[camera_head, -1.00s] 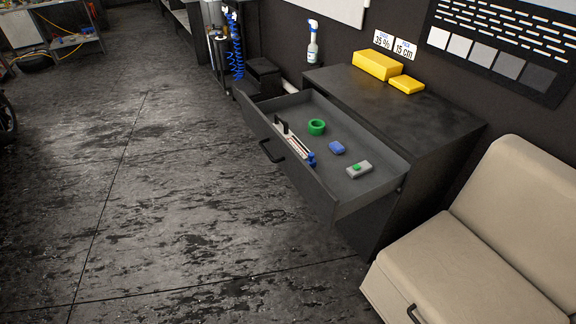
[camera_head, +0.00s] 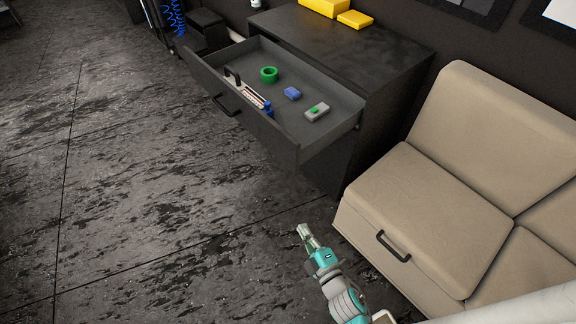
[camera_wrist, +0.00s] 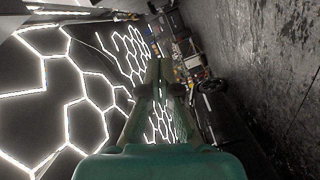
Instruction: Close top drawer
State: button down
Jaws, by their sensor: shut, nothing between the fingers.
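The top drawer (camera_head: 318,152) of the dark cabinet (camera_head: 335,55) is pulled far out in the head view. It has a black bar handle (camera_head: 226,106) on its front. Inside lie a green roll (camera_head: 269,74), a blue item (camera_head: 292,93), a grey item with a green spot (camera_head: 317,111) and a long pale tool with a blue end (camera_head: 250,93). My gripper (camera_head: 303,230) is low in the head view, in front of the drawer's right end and apart from it. It is shut and empty. In the wrist view my gripper (camera_wrist: 159,64) points away from the drawer, which is out of that view.
A beige sofa (camera_head: 425,195) with a black handle stands right of the cabinet, close to my arm. Yellow blocks (camera_head: 355,19) lie on the cabinet top. A black stepped box (camera_head: 206,30) stands left of the cabinet. The dark floor (camera_head: 150,200) at left is clear.

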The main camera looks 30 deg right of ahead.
aim_at(288, 166)
jog(key=shift+w+d+n+t, duration=0.1)
jog(key=shift+w+d+n, duration=0.8)
jog(key=shift+w, duration=3)
jog(key=shift+w+d+n+t, duration=0.1)
jog(key=shift+w+d+n, duration=0.75)
jog(key=shift+w, duration=3.1)
jog(key=shift+w+d+n+t, duration=0.1)
jog(key=shift+w+d+n, duration=0.8)
jog(key=shift+w, duration=3)
jog(key=shift+d+m, duration=0.35)
